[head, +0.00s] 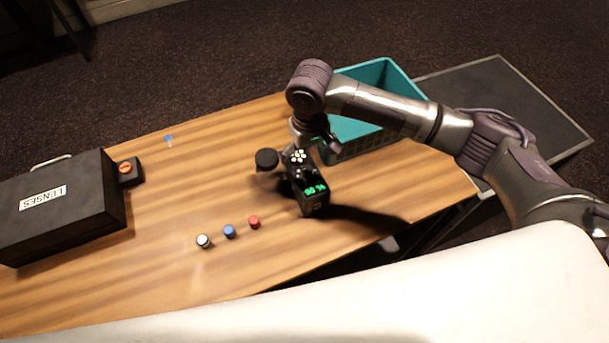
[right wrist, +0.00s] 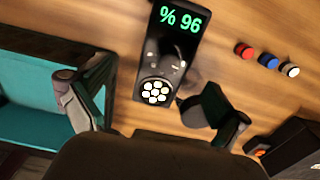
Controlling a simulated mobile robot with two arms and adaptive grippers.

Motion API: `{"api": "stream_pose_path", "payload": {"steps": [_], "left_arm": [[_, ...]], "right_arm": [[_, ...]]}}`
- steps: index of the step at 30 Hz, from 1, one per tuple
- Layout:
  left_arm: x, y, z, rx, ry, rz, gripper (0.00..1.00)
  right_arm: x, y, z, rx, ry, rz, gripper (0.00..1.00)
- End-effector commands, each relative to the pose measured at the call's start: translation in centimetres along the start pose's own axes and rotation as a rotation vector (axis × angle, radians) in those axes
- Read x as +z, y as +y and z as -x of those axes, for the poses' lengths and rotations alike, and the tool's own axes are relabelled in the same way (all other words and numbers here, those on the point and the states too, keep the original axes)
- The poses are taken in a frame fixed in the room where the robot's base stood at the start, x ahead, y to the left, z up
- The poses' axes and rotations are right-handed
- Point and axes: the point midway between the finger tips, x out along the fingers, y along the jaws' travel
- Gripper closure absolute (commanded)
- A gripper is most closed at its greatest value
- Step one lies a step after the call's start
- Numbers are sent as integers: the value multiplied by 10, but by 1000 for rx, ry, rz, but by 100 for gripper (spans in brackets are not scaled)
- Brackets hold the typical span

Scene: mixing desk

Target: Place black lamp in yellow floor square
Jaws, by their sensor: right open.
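The black lamp (head: 315,203) stands on the wooden table, near its right end. It has a round cluster of white LEDs and green digits. In the right wrist view the lamp (right wrist: 178,45) runs up from the gripper mouth, its LED cluster near the middle. My right gripper (head: 298,154) is open above the lamp's LED end. In the right wrist view its fingers (right wrist: 148,112) are spread on either side of that end, with no clear contact. My left gripper is not in view. No yellow floor square shows in either view.
A teal crate (head: 390,80) stands beside the lamp at the table's right end. White, blue and red caps (head: 229,232) lie in front. A black lens case (head: 60,215) and a small black box with an orange knob (head: 130,172) sit left.

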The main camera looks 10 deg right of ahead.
Motion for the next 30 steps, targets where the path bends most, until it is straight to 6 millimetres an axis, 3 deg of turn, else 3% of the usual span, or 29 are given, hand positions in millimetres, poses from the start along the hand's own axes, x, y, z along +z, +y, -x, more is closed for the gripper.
{"api": "stream_pose_path", "payload": {"steps": [3, 6, 11, 15, 19, 29, 30], "left_arm": [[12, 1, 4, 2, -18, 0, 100], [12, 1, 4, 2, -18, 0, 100], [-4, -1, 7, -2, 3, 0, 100], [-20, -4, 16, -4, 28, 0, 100], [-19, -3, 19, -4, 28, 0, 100], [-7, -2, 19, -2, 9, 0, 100], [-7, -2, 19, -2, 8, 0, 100]], "right_arm": [[0, -1, -19, 0, -2, 0, 0], [0, 0, -29, 0, 0, 0, 0], [-1, -2, -39, 0, 0, 0, 0], [-1, -8, -58, 1, -2, 1, 0], [-2, -8, -77, 1, 0, 1, 0], [-2, -8, -86, 0, 2, 1, 0], [-2, -8, -86, 0, 2, 1, 7]]}}
